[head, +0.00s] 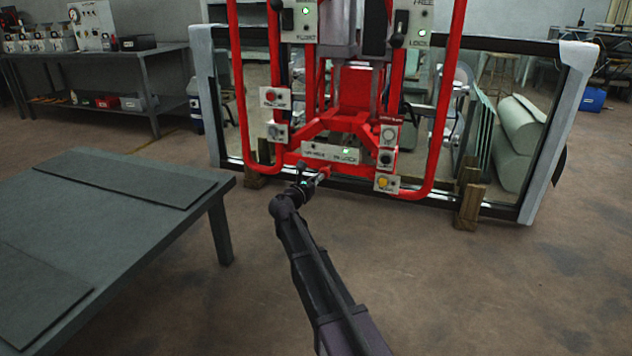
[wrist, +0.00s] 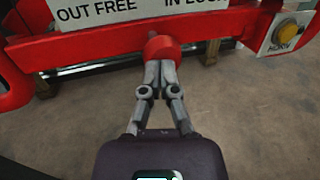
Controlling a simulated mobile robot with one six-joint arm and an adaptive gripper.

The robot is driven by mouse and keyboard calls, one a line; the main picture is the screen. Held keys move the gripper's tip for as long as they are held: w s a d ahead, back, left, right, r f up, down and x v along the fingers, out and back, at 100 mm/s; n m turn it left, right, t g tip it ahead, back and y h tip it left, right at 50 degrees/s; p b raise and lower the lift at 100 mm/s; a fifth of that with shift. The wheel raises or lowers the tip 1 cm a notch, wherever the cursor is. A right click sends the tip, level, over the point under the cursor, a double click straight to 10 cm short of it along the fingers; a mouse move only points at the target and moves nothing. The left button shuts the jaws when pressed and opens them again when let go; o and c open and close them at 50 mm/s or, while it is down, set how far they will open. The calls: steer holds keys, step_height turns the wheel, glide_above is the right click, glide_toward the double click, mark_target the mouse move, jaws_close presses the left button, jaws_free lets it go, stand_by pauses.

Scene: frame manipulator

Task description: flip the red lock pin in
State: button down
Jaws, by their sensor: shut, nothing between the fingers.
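The red lock pin (wrist: 163,46) shows in the wrist view as a round red knob below the red crossbar. A white label (wrist: 150,10) above it reads "OUT FREE" on the left and "IN LOCK" on the right; the knob is between the two texts. My gripper (wrist: 160,72) is shut and empty, its fingertips right at the knob's near side; I cannot tell whether they touch it. In the head view my gripper (head: 316,181) is at the low front of the red frame manipulator (head: 448,110), under the label plate (head: 331,154), where a green light shows.
A yellow button (wrist: 289,33) is to the right of the pin. A framed glass pane (head: 571,110) stands behind the manipulator on wooden blocks (head: 470,206). A grey table (head: 120,235) is at the left. The floor to the right is clear.

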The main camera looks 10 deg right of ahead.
steer(key=shift+w, duration=0.1)
steer(key=v, duration=1.4)
steer(key=shift+b, duration=0.3)
steer(key=shift+f, duration=0.1)
steer(key=s+d+f+m+g+y+p, duration=0.3)
steer(key=s+d+f+m+g, duration=0.65)
steer(key=s+d+m, duration=0.4)
steer(key=s+f+m+g+y+p, duration=0.4)
steer(key=s+m+y, duration=0.5)
steer(key=s+m, duration=0.55)
step_height(320, 180, up, 38)
steer(key=p, duration=3.6)
steer(key=shift+w+d+f, duration=0.15)
steer(key=shift+w+d, duration=0.05)
steer(key=shift+d, duration=0.2)
steer(key=shift+g, duration=0.25)
